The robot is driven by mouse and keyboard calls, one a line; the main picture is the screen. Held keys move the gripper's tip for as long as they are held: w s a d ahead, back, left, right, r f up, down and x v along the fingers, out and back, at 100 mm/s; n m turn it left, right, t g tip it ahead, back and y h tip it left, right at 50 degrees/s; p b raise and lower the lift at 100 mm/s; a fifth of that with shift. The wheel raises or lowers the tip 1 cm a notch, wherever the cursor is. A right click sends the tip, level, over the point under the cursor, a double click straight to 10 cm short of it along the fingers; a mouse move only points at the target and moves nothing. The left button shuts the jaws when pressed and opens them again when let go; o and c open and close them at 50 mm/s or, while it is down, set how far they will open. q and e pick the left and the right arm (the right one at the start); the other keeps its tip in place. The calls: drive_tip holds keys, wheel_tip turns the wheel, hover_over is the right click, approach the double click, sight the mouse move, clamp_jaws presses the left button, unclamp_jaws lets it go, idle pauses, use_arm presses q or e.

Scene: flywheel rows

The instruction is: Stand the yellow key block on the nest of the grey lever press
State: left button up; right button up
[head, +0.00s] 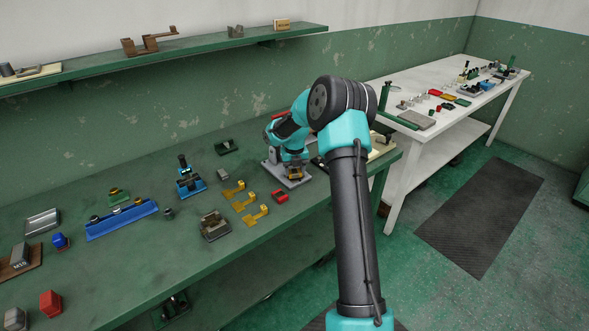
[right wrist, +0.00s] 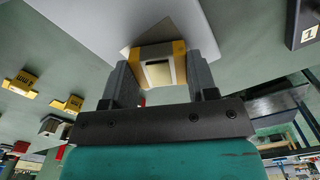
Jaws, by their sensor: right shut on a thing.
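My right gripper (right wrist: 160,78) is shut on the yellow key block (right wrist: 178,48), which shows between the fingers with a grey, dark-windowed face. In the head view my right gripper (head: 296,163) is low over the grey lever press (head: 292,183), and my arm hides much of the press. The light grey base (right wrist: 205,28) of the press lies just beyond the block in the right wrist view. I cannot tell whether the block touches the nest, which is hidden. My left gripper is not in view.
Several yellow brackets (head: 242,203), a red block (head: 280,196) and a brown fixture (head: 214,226) lie left of the press on the green bench (head: 190,265). A blue stand (head: 190,186) is farther left. A white table (head: 405,150) stands to the right.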

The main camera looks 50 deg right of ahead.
sight(294, 171)
drive_tip(key=shift+f, duration=0.2)
drive_tip(key=o, duration=1.2)
drive_tip(key=shift+f, duration=0.1)
wheel_tip(294, 171, up, 8)
drive_tip(key=shift+f, duration=0.2)
